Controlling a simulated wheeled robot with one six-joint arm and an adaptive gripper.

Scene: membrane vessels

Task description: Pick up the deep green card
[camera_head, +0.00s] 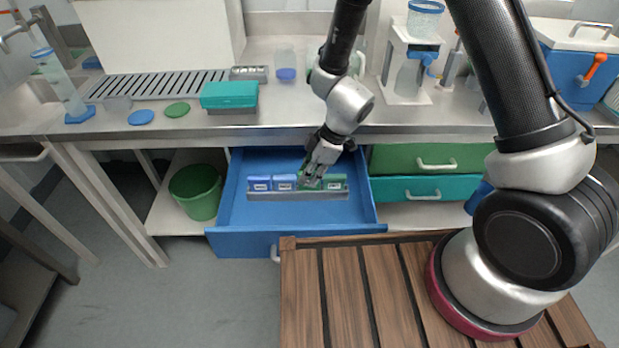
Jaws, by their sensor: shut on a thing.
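A row of cards stands in a grey holder (297,195) inside the open blue drawer (225,220). The deep green card (303,181) is third in the row, partly hidden by my gripper. My gripper (312,182) reaches down from the upper right and is shut on the deep green card. The card is level with its neighbours; whether it still touches the holder is hard to tell.
The steel counter (290,125) runs above the drawer, with a teal box (230,96) on it. Shut green (395,157) and teal (390,188) drawers are at the right. A green bin (196,195) is at the left. A slatted wooden deck (340,290) is in front.

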